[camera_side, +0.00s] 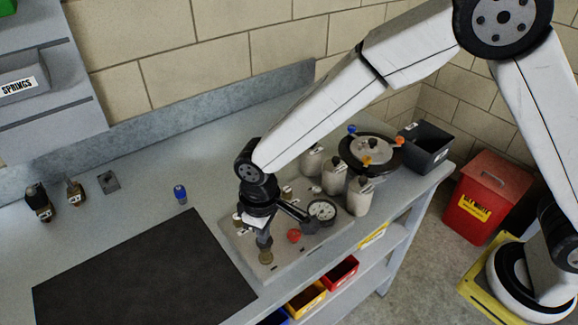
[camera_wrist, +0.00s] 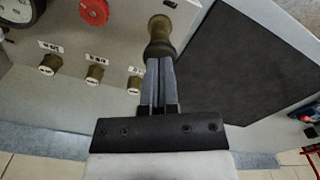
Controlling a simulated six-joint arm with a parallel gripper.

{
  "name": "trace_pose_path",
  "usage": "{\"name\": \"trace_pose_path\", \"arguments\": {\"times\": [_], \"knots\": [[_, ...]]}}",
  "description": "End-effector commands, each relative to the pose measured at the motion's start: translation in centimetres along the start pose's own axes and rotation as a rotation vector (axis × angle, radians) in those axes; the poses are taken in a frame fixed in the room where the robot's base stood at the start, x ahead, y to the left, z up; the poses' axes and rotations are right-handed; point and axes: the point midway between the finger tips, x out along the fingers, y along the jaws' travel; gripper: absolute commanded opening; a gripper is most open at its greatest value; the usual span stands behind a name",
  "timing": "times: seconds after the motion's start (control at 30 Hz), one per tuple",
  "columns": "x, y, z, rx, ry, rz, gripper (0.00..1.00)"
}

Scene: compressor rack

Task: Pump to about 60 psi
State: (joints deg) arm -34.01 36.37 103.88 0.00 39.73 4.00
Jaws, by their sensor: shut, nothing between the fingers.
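My gripper (camera_side: 264,241) is shut and empty, pointing down over the near left part of the grey compressor panel (camera_side: 272,272). Its fingertips (camera_wrist: 160,58) are over a brass plunger-like fitting (camera_side: 266,257), also in the wrist view (camera_wrist: 159,26), with a dark rounded top at the fingertips. I cannot tell whether they touch it. A round gauge (camera_side: 322,211) sits to the right on the panel; only part of it shows in the wrist view (camera_wrist: 16,10), and its reading is too small to tell. A red knob (camera_side: 294,236) sits between fitting and gauge; it also shows in the wrist view (camera_wrist: 94,11).
Several labelled brass fittings (camera_wrist: 95,75) line the panel. A black mat (camera_side: 140,272) lies left. Pale bottles (camera_side: 334,175), a round pot with coloured knobs (camera_side: 370,152) and a black bin (camera_side: 427,147) stand right.

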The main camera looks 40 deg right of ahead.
Motion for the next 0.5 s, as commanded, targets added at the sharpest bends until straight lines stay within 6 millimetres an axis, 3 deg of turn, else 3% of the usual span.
{"name": "trace_pose_path", "arguments": {"times": [0.5], "knots": [[-1.2,0.0,0.0,0.000,0.001,0.000,0.00]]}}
